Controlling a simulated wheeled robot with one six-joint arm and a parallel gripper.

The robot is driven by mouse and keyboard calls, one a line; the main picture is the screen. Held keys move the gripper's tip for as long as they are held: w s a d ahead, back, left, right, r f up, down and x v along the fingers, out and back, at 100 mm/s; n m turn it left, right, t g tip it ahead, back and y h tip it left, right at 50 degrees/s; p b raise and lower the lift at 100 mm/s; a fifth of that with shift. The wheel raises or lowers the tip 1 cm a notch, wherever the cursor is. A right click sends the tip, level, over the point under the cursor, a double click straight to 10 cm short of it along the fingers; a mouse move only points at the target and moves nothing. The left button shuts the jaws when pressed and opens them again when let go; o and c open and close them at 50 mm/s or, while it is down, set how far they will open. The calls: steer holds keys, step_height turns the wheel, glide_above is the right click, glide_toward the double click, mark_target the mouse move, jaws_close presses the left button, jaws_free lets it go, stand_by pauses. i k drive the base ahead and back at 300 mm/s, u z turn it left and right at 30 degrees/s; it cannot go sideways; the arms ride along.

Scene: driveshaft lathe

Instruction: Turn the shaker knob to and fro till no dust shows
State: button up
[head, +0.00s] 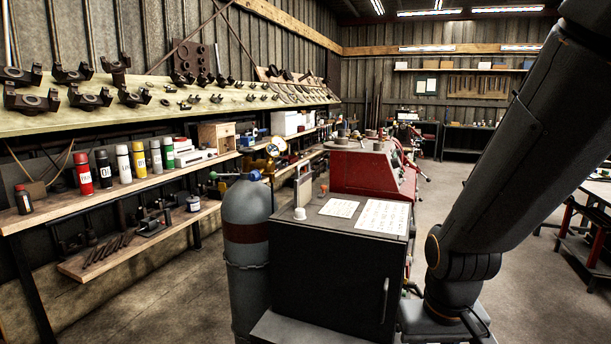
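I cannot pick out the shaker knob or any dust for certain in the head view. A small white knob-like piece (300,213) sits on the near left part of the dark cabinet's top (330,226). A small red-topped piece (323,188) stands farther back on the same cabinet. I cannot tell whether either one is the shaker knob. My arm rises along the right side of the view and runs out of the top edge. My gripper is outside the view, so its distance from these things does not show.
A grey gas cylinder (246,210) with a yellow-rimmed gauge stands left of the cabinet. A red machine (370,168) stands behind it. A wall shelf (125,184) with several spray cans runs along the left. Open floor (160,290) lies at the front left.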

mark_target(299, 213)
steer(key=k, duration=0.5)
steer(key=z, duration=1.4)
steer(key=i, duration=1.1)
steer(key=u, duration=1.75)
